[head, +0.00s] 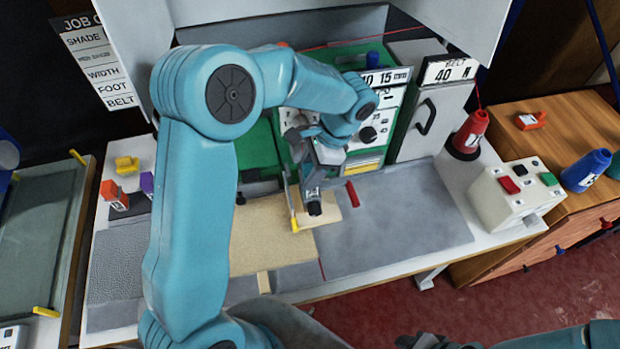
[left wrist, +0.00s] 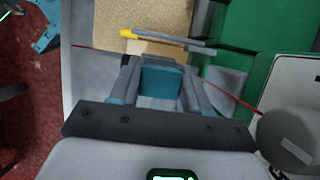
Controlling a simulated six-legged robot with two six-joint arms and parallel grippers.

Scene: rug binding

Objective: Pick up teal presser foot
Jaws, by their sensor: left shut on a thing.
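My left gripper (head: 314,205) reaches over the white bench in front of the green machine. In the left wrist view the gripper (left wrist: 160,64) is shut on a teal block (left wrist: 161,82), which I take to be the teal presser foot. It sits between the two grey fingers. In the head view the arm and gripper hide the teal foot. Part of my right arm shows at the lower right edge of the head view; its jaws are not clear.
A yellow-tipped bar (head: 293,210) stands beside the left gripper, over the beige rug (head: 265,240). Yellow (head: 126,164), orange (head: 112,193) and purple (head: 147,184) pieces sit at left. A red lever (head: 352,193) is just right of the gripper. The grey bench top (head: 410,215) is clear.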

